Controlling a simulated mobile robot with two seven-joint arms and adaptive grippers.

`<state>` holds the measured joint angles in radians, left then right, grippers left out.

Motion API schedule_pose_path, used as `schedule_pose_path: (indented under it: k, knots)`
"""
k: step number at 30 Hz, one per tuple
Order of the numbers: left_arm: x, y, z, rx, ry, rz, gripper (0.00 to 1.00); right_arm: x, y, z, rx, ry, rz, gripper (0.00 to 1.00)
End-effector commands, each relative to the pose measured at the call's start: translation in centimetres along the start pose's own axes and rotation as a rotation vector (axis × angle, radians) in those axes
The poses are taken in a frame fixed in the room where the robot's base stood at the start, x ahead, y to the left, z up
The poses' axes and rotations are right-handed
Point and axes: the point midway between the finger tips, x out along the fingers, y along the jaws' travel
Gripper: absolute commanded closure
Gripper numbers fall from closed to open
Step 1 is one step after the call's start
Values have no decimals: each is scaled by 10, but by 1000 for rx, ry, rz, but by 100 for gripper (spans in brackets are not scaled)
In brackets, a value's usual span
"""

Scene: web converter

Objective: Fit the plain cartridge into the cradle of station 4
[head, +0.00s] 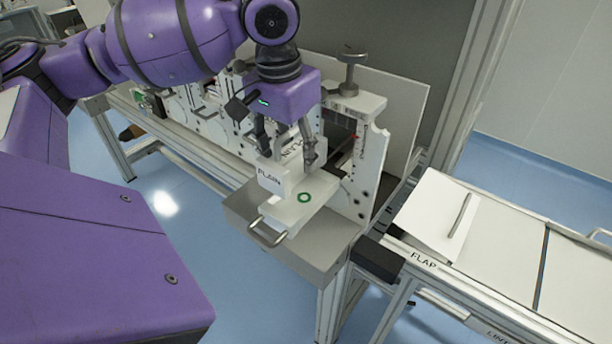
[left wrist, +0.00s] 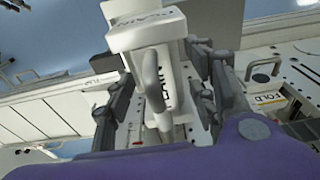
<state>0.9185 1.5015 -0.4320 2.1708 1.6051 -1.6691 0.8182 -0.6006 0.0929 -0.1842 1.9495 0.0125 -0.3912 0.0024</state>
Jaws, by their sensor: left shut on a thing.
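My left gripper (head: 290,160) is shut on the white plain cartridge (head: 269,179), a block marked PLAIN. In the left wrist view the cartridge (left wrist: 147,36) sits between the fingers of the gripper (left wrist: 168,95), and a grey handle shows on it. In the head view the gripper holds it above or against a white plate with a green ring (head: 305,198) and a metal pull handle (head: 266,234). I cannot tell whether they touch. The plate lies over a grey ledge (head: 325,243) at the machine's near end. No station number is readable, and the cradle is not clearly identifiable.
A white upright side plate (head: 366,190) with holes stands just right of the gripper, with a knob (head: 350,62) above. A white-topped bench marked FLAP (head: 430,215) stands at right. A block marked FOLD (left wrist: 267,98) shows in the left wrist view. Blue floor lies in front.

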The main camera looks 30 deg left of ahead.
Motion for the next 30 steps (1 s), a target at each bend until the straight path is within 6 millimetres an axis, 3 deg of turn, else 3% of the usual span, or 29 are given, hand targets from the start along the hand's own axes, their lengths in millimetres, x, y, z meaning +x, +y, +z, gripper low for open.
schedule_pose_path:
  k: [11,17,28,29,30]
  knots:
    - [27,23,-4,2,4,2,92,4,-3,-1,7,3,-1,60]
    - [55,22,0,-1,3,-1,92,4,-2,5,8,-6,2,60]
    - [57,22,0,0,7,0,92,0,1,6,4,-6,5,60]
    - [58,22,1,0,5,-1,46,0,1,7,3,-7,5,60]
    - [58,22,1,0,5,-1,41,0,2,7,1,-8,5,60]
